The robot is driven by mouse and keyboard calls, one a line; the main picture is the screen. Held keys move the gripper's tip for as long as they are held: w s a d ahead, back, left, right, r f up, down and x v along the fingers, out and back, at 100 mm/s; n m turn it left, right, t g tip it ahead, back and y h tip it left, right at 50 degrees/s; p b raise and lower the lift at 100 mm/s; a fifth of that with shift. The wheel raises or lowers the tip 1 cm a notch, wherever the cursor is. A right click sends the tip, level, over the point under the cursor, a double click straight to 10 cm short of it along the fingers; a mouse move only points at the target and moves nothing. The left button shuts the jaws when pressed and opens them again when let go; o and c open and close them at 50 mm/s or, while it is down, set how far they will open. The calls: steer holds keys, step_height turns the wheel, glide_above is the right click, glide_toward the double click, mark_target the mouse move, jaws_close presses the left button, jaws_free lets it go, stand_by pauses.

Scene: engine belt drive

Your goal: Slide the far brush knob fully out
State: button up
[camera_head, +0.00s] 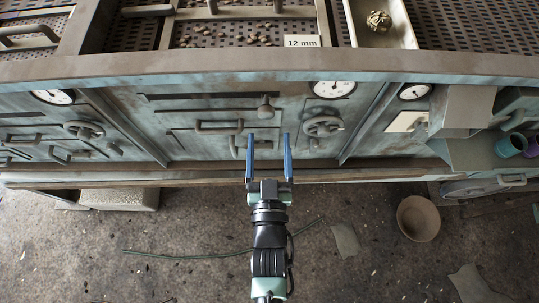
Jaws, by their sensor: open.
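A rusty round knob (266,106) stands out from the blue-grey machine panel, at the right end of a dark horizontal slot. It looks like the brush knob, but no label confirms which knob is the far one. My gripper (268,138) points up toward the panel from the lower middle. Its two blue fingers are apart, with nothing visible between them. In the picture the fingertips are just below the knob, apart from it. How far out the knob stands is hard to tell from this steep view.
A bar handle (219,128) is left of the fingers, and a handwheel (322,126) is to the right. A gauge (334,89) sits above the wheel. A ledge (200,180) runs below the panel. A bowl (418,218) stands on the floor at right.

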steer(key=shift+s+b, duration=0.35)
steer(key=shift+s, duration=2.25)
